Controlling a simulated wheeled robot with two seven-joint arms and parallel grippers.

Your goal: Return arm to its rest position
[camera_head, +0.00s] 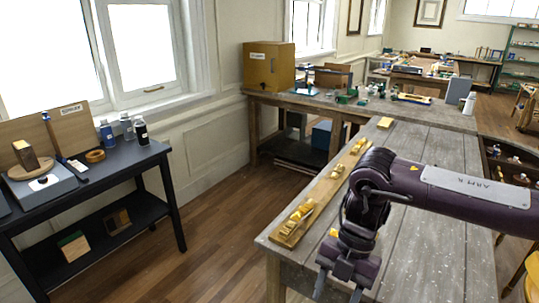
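My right arm (455,192), dark purple with a pale label plate, comes in from the right edge. It reaches over the grey wooden workbench (420,255) and bends down at the wrist. My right gripper (339,289) points down near the bench's front left part, at the bottom of the view. Its two fingers stand apart, and I see nothing between them. The arm hides part of the bench top. My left gripper is not in view.
Wooden pieces on a long board (296,222) lie along the bench's left edge, close to my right gripper. A black side table (110,166) with bottles stands at left. A yellow-brown box (268,66) stands behind. Wooden floor (222,235) between them is clear.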

